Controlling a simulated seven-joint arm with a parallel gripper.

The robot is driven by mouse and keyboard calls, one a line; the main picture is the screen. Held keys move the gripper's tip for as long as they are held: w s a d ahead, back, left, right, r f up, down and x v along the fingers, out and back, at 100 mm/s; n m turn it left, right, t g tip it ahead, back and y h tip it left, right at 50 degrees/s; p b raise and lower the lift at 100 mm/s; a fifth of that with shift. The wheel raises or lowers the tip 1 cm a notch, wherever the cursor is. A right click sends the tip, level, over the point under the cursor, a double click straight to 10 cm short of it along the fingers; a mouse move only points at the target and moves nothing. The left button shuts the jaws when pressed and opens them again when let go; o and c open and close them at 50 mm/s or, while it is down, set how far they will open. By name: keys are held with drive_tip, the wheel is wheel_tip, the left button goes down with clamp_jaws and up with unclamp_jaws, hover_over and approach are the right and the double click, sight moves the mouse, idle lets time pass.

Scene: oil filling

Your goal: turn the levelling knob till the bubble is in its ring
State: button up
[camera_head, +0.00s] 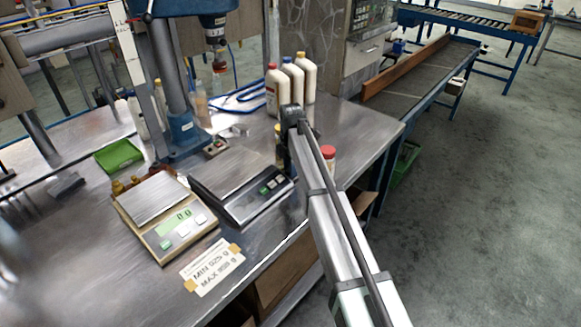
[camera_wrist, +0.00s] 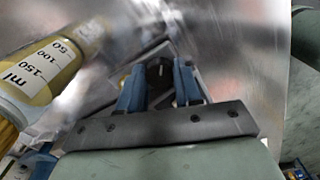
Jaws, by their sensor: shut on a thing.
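In the wrist view a round black knob (camera_wrist: 158,72) sits between the two blue fingers of my gripper (camera_wrist: 159,82). The fingers are shut on it from both sides. I take it for the levelling knob. In the head view my arm hides the fingers and the knob. The dark scale (camera_head: 262,200) stands just left of the arm, and a pale scale (camera_head: 172,252) with a green display stands further left. I cannot make out the bubble or its ring in either view.
A measuring bottle (camera_wrist: 45,72) with yellow liquid and ml marks is close left of my gripper in the wrist view. White bottles (camera_head: 307,78) stand behind the arm. A red-lidded jar (camera_head: 328,162) is right of it. A label card (camera_head: 212,268) lies at the front.

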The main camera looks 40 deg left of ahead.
idle(0.3)
drive_tip(key=o, duration=1)
drive_tip(key=shift+o, duration=0.2)
drive_tip(key=n, duration=0.4)
wheel_tip(320, 180, up, 14)
drive_tip(key=shift+m+t, duration=0.5)
drive_tip(key=shift+m, duration=0.2)
drive_tip(key=w+d, duration=0.2)
drive_tip(key=d, duration=0.1)
drive_tip(key=w+d+r, duration=0.1)
drive_tip(key=w+d, duration=0.1)
drive_tip(key=w+d+r, duration=0.1)
drive_tip(key=w+d, duration=0.2)
drive_tip(key=shift+d+r, duration=0.15)
drive_tip(key=shift+d, duration=0.15)
drive_tip(key=w+d+f+m, duration=0.2)
drive_tip(key=d+f+m, duration=0.2)
drive_tip(key=d+f, duration=0.6)
drive_tip(key=w+d+f+m+g, duration=0.1)
drive_tip(key=d+f+m, duration=0.3)
drive_tip(key=d+f, duration=0.6)
wheel_tip(320, 180, down, 4)
drive_tip(key=shift+w+d+r+m+h, duration=0.2)
drive_tip(key=shift+w+d+m+h, duration=0.15)
drive_tip(key=shift+w, duration=0.35)
